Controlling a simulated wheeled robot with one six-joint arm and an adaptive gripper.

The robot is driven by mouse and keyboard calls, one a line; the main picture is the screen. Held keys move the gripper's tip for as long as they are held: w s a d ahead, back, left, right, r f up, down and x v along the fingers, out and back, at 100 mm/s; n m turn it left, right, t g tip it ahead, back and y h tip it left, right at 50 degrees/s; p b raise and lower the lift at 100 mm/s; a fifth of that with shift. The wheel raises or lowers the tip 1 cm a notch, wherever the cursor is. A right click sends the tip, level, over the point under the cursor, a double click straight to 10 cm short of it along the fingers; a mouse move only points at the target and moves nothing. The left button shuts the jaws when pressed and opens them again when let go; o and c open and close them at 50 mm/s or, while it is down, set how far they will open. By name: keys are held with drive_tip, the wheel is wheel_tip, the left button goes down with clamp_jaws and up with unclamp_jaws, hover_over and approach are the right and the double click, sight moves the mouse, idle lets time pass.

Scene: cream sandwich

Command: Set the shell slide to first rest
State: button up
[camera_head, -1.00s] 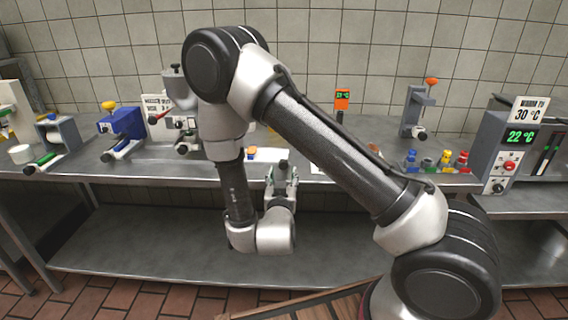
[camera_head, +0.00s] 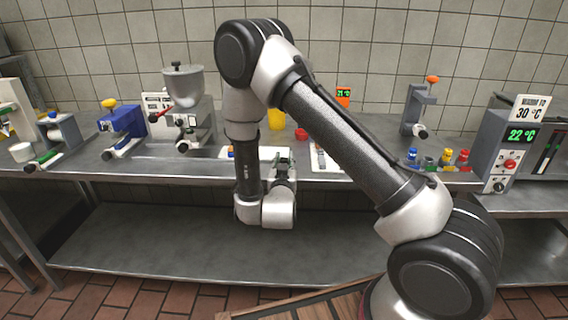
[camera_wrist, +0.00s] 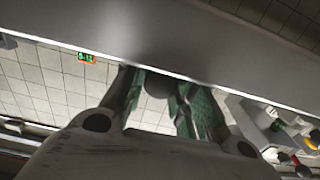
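No part is plainly marked as the shell slide, and I cannot tell which device carries it. Candidates on the counter are the grey device with a green handle (camera_head: 62,135) at the left, the blue device with a yellow knob (camera_head: 122,128), and the grey stand with an orange knob (camera_head: 416,108) at the right. My gripper (camera_head: 284,168) is at the counter's front edge, fingers up, partly hidden by my wrist. In the wrist view its green-padded fingers (camera_wrist: 158,92) are apart. A dark round shape shows between them, and I cannot tell what it is.
A hopper machine (camera_head: 183,95) stands behind my arm's left side. A white tray (camera_head: 262,152) and a yellow container (camera_head: 277,119) are near mid-counter. Several coloured pieces (camera_head: 445,158) and a temperature unit (camera_head: 505,145) stand at the right. The lower shelf (camera_head: 150,245) is bare.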

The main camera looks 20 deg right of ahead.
clamp_jaws()
drive_tip(key=w+a, duration=0.1)
drive_tip(key=a, duration=0.3)
drive_tip(key=w+a, duration=0.2)
drive_tip(key=a, duration=0.3)
drive_tip(key=w+a, duration=0.1)
drive_tip(key=a, duration=0.4)
drive_tip(key=shift+w+a, duration=0.15)
drive_tip(key=shift+w, duration=0.2)
drive_tip(key=o, duration=0.8)
unclamp_jaws()
drive_tip(key=shift+o, duration=0.2)
drive_tip(key=v, duration=1.2)
